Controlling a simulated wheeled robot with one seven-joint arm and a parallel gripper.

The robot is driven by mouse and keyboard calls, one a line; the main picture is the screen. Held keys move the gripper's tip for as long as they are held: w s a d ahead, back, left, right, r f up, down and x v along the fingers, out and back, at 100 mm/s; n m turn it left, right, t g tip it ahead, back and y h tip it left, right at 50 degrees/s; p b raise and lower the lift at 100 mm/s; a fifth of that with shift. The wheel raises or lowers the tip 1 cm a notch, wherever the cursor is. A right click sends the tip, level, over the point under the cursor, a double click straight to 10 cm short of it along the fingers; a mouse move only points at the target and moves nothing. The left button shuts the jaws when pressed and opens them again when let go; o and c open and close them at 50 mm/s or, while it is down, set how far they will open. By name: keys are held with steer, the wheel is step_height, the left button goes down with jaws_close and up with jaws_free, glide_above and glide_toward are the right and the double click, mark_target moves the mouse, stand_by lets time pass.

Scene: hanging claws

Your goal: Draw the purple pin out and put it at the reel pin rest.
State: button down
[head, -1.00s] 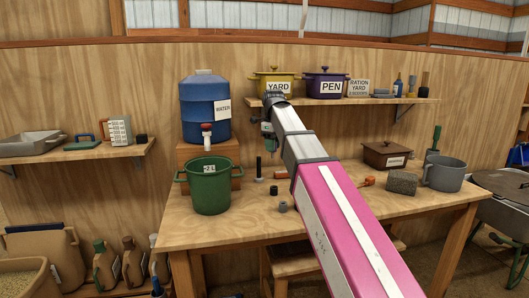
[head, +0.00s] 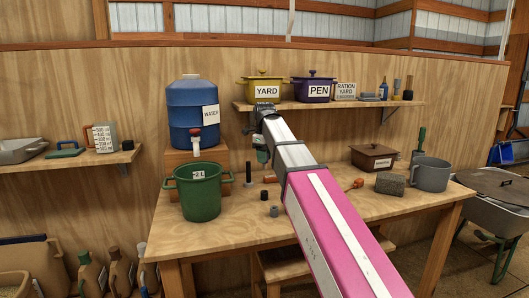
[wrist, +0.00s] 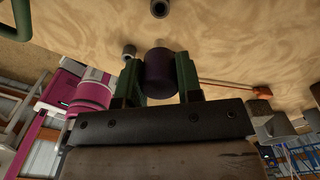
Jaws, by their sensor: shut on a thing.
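My gripper (wrist: 160,75) is shut on a dark purple cylinder, the purple pin (wrist: 160,70), between its two green fingers in the wrist view. In the head view my gripper (head: 262,150) hangs over the back middle of the workbench, and the pin cannot be made out there. A black upright pin (head: 248,173) stands left of it on the bench. I cannot tell which thing is the reel pin rest.
A green pot (head: 197,194) stands left on the workbench (head: 220,238). Small dark and grey sleeves (head: 273,211) lie near its middle. A brown lidded box (head: 372,158), a grey block (head: 390,184) and a grey pot (head: 430,174) are at the right. A shelf (head: 330,104) hangs above.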

step_height(320, 180, down, 8)
steer(key=shift+f, duration=0.2)
stand_by(0.6)
steer(key=shift+f, duration=2.05)
stand_by(0.6)
steer(key=c, duration=0.7)
jaws_free()
